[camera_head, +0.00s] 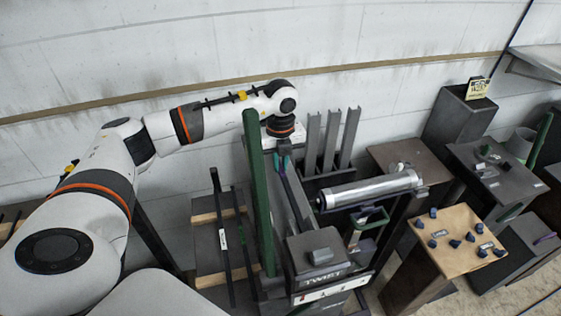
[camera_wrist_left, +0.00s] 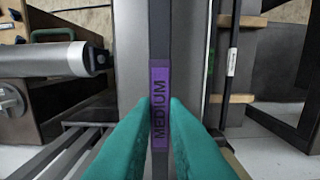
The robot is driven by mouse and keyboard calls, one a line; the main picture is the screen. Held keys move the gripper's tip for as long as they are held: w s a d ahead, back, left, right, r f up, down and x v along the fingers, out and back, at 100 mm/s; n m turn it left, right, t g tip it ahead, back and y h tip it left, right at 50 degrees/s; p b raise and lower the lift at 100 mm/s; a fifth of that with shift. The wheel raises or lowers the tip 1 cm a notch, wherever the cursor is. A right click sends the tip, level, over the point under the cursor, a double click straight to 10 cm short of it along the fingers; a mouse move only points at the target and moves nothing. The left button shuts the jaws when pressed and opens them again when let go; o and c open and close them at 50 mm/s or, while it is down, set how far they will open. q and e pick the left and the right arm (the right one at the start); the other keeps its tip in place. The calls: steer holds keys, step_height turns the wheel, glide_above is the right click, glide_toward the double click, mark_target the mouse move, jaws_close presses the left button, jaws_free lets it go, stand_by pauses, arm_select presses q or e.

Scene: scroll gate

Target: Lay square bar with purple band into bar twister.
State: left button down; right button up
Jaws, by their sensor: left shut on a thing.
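The dark square bar (camera_wrist_left: 160,35) runs lengthwise through the left wrist view, with a purple band reading MEDIUM. The teal fingers of my left gripper (camera_wrist_left: 163,104) are shut on it at the band. In the head view my left gripper (camera_head: 284,150) is at the far end of the bar twister, whose front block (camera_head: 322,262) is labelled TWIST. The bar (camera_head: 292,190) lines up along the twister's grey bed (camera_wrist_left: 192,70). I cannot tell whether it touches the bed. My right gripper is not in view.
A tall green post (camera_head: 258,200) stands close on the left of the twister. A rack with dark bars (camera_head: 220,225) is further left. A metal cylinder (camera_head: 370,188) and upright grey channels (camera_head: 330,140) are on the right. A wooden-topped stand (camera_head: 455,255) holds several dark knobs.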

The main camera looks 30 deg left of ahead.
arm_select(q)
steer(key=shift+f, duration=0.15)
stand_by(0.4)
steer(key=c, duration=1.4)
jaws_free()
steer(key=shift+o, duration=0.2)
steer(key=shift+f, duration=0.1)
step_height(320, 180, up, 12)
steer(key=b, duration=0.4)
